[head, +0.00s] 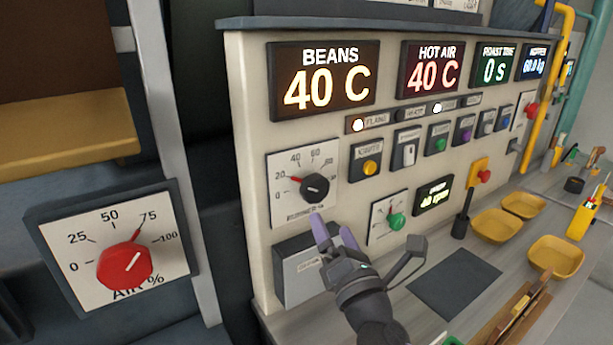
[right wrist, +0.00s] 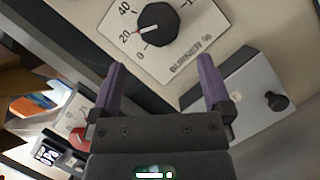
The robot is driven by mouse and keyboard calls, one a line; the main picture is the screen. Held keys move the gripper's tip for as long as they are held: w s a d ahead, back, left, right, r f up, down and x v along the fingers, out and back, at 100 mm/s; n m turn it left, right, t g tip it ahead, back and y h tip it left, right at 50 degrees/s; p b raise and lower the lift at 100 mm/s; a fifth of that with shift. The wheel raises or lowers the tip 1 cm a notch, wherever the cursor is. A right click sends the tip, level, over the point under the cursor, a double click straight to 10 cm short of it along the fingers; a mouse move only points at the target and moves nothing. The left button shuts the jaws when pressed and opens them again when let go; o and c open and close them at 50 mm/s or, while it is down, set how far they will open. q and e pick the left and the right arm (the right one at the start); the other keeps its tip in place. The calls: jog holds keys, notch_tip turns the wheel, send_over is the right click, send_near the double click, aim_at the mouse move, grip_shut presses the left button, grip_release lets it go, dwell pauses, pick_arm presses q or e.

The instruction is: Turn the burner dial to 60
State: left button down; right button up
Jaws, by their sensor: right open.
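The burner dial (head: 314,187) is a round black knob with a red pointer on a white scale plate, on the cream panel. Its pointer stands near the 20 mark. It also shows at the top of the right wrist view (right wrist: 158,24), labelled BURNER %. My right gripper (head: 334,226) has two purple fingers and is open. It is below the dial in the head view, with nothing between its fingers. In the right wrist view the fingers (right wrist: 162,78) stand apart, with the dial beyond their tips. My left gripper is not in view.
A grey box (head: 297,277) juts from the panel below the dial, near my right gripper. A smaller dial with a green knob (head: 397,222) is to the right. A red AIR % dial (head: 125,266) is at the left. Yellow trays (head: 556,257) stand on the counter. Displays read BEANS 40 C, HOT AIR 40 C.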

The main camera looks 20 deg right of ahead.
aim_at(317, 193)
jog(key=x, duration=0.8)
jog(key=shift+w+r+p, duration=0.15)
jog(key=shift+p, duration=0.15)
jog(key=shift+w+d+r, duration=0.1)
jog(key=shift+w+r, duration=0.05)
jog(key=shift+w, duration=0.4)
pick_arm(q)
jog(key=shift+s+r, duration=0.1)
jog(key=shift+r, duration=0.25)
